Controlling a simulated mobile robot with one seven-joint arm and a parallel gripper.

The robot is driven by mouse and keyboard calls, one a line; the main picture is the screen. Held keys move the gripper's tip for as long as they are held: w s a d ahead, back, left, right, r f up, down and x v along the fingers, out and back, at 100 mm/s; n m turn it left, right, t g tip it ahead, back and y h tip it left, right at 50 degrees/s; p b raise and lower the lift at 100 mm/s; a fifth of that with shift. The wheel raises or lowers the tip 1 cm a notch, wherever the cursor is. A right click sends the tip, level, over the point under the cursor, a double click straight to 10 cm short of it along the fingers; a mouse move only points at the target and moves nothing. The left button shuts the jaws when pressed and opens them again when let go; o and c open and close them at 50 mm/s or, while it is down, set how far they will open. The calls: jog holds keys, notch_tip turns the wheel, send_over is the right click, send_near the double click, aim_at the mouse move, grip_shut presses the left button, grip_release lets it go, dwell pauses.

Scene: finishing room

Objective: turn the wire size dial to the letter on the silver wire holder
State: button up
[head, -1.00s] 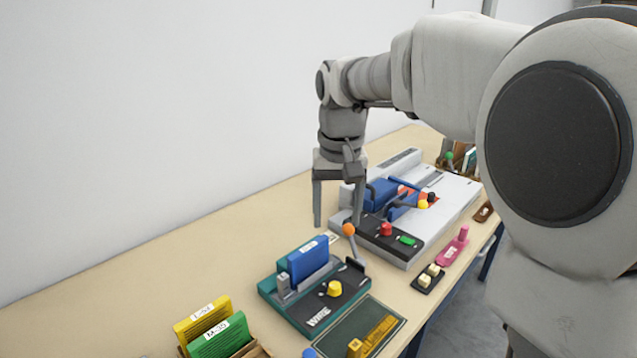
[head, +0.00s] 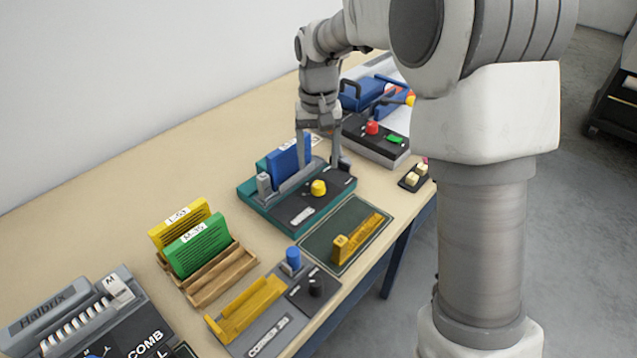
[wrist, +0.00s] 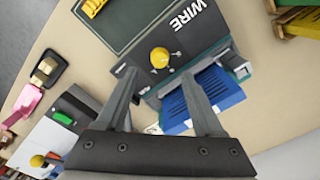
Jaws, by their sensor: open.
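The yellow dial (head: 319,188) sits on the black top of the teal WIRE machine (head: 252,196). A blue book (head: 289,160) stands upright in this machine. A grey upright piece (head: 264,184) stands at its left end; I cannot read a letter there or tell whether it is the wire holder. My gripper (head: 321,164) is open and empty, pointing down above the machine's right part. In the wrist view, the dial (wrist: 160,57) appears between the open fingertips (wrist: 157,63), with no contact visible. The marks around the dial are too small to read.
A wooden rack (head: 222,275) holds yellow and green books. A silver comb machine (head: 62,305) with a tag marked M stands at front left. A dark mat (head: 325,230) with a yellow tool lies beside the WIRE machine. A grey machine (head: 375,150) stands behind.

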aim_at(319, 184)
notch_tip(319, 184, down, 7)
jog(key=shift+r+b, duration=0.2)
jog(key=shift+b, duration=0.3)
grip_shut()
